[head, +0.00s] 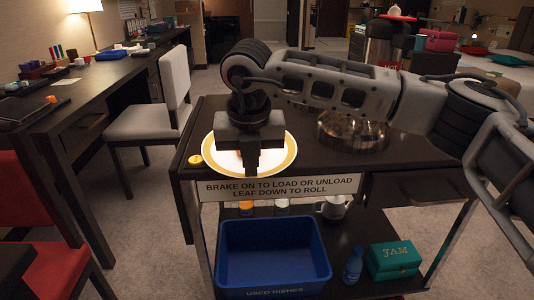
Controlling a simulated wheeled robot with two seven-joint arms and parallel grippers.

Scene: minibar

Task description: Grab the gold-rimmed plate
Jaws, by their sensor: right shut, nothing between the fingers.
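The gold-rimmed plate (282,165), white with a gold band, lies on the left part of the dark cart's top (400,150), near its front edge. My right gripper (252,172) is over the plate, pointing down, its fingers together and empty. The gripper hides the plate's middle and part of its far side. I cannot tell whether the fingertips touch the plate. My left gripper is not in view.
A labelled sign (280,189) is on the cart's front. The lower shelf holds a blue bin (272,252) and a green box (394,260). A chair (150,121) stands to the left.

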